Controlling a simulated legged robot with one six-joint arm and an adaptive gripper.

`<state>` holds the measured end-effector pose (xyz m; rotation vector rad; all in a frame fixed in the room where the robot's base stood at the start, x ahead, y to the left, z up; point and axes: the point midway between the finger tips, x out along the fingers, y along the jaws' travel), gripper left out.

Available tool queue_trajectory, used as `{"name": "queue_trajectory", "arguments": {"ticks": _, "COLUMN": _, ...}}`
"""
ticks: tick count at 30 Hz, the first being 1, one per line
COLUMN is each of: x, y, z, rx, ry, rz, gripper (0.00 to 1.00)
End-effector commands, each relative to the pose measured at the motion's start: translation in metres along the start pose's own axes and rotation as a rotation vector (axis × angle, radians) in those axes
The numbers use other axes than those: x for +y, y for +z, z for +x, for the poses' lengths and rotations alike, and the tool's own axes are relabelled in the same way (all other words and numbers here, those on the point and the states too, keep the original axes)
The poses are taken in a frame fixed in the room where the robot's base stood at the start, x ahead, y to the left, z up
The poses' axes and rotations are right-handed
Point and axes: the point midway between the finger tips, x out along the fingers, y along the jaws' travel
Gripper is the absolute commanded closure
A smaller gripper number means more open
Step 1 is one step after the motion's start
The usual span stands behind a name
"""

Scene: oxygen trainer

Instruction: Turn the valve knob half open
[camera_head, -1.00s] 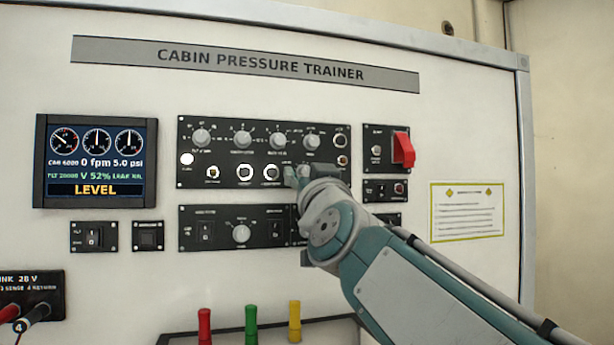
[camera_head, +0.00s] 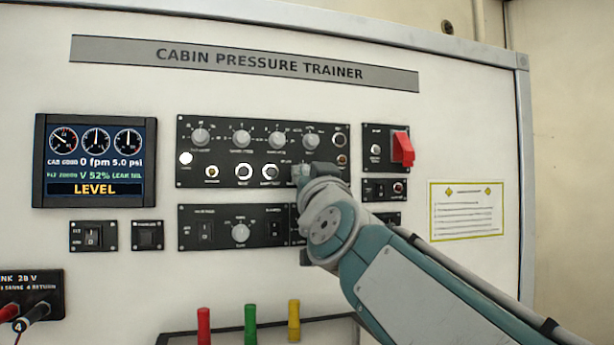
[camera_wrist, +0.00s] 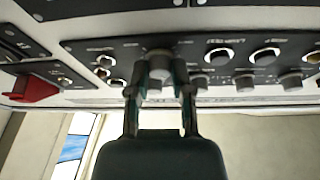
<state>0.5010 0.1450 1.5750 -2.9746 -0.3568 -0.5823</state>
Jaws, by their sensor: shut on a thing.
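The valve knob (camera_wrist: 159,64) is a grey round knob on the black control panel (camera_head: 222,154), seen close in the wrist view. My gripper (camera_wrist: 160,80) is shut on it, with one finger on each side. In the head view my gripper (camera_head: 302,174) is at the lower right part of the panel and hides the knob. The display screen (camera_head: 95,162) at the left reads "V 52%", "0 fpm", "5.0 psi" and "LEVEL".
A row of grey knobs (camera_head: 242,138) runs above my gripper. A red guarded switch (camera_head: 402,149) stands out to the right. A lower switch panel (camera_head: 222,232) is below. Red, green (camera_head: 251,318) and yellow handles stand at the bottom.

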Motion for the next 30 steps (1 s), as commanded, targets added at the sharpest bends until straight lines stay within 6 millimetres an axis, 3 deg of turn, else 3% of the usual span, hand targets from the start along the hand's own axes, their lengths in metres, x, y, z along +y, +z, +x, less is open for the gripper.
{"name": "queue_trajectory", "arguments": {"ticks": 14, "x": -0.001, "y": 0.0004, "z": 0.0002, "rx": -0.003, "ry": 0.016, "rz": 0.044, "gripper": 1.0}}
{"name": "queue_trajectory", "arguments": {"ticks": 30, "x": -0.0024, "y": 0.0001, "z": 0.0003, "rx": -0.01, "ry": 0.098, "rz": 0.245, "gripper": 1.0}}
